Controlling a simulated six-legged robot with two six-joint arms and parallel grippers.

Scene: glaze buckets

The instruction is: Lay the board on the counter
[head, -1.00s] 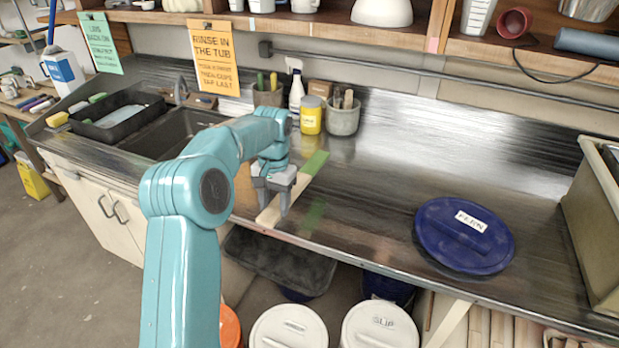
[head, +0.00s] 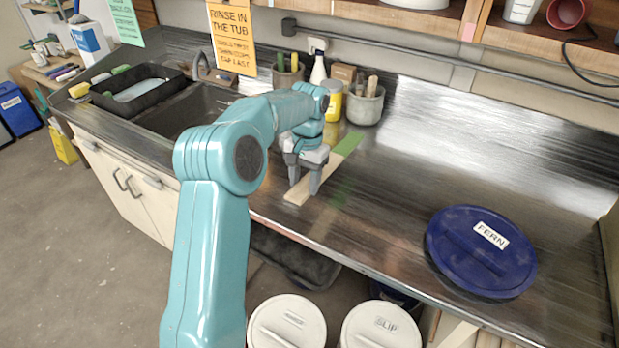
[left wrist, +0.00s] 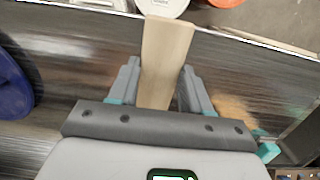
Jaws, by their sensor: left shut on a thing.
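The board (head: 324,171) is a narrow pale wooden strip with a green far end. My left gripper (head: 304,186) points down and is shut on it near its pale end. In the left wrist view the board (left wrist: 164,65) runs between the fingers of the gripper (left wrist: 161,85), and its pale end reaches past the counter's front edge. The counter (head: 390,190) is dark shiny metal. A green reflection shows well below the board's green end, so the board appears held above the counter. My right gripper is not in view.
A blue lid marked FERN (head: 481,252) lies on the counter at right. A grey pot with tools (head: 365,107) and a yellow jar (head: 331,104) stand at the back. The sink (head: 200,112) is at left. White-lidded buckets (head: 286,325) stand below. The counter's middle is clear.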

